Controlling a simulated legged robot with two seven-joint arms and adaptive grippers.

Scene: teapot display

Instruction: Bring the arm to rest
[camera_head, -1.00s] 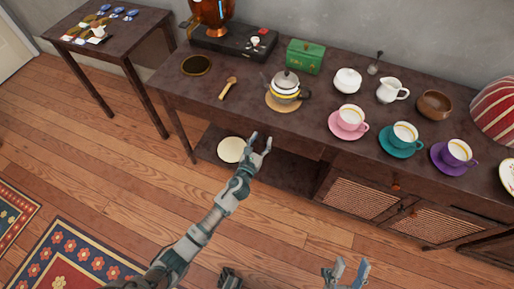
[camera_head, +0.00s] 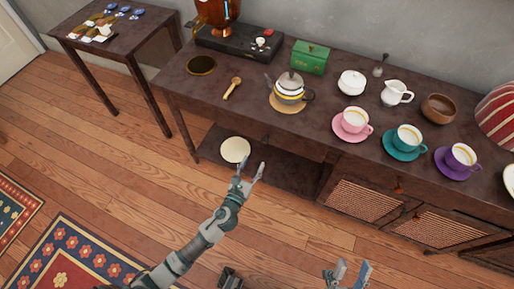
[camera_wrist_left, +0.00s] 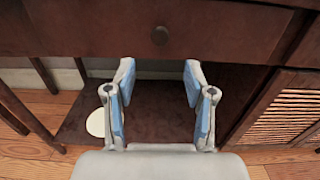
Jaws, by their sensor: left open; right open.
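My left gripper (camera_head: 250,172) is open and empty, in front of the dark sideboard (camera_head: 215,105) and below its top in the head view. In the left wrist view its two blue-padded fingers (camera_wrist_left: 160,100) stand apart with nothing between them. Behind them are the sideboard's drawer front with a round knob (camera_wrist_left: 160,35) and the dark lower shelf (camera_wrist_left: 155,112). My right gripper (camera_head: 348,272) is at the bottom edge of the head view, open and empty, over the floor.
A pale plate (camera_head: 235,149) lies on the lower shelf. The wooden floor (camera_head: 290,232) in front is clear.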

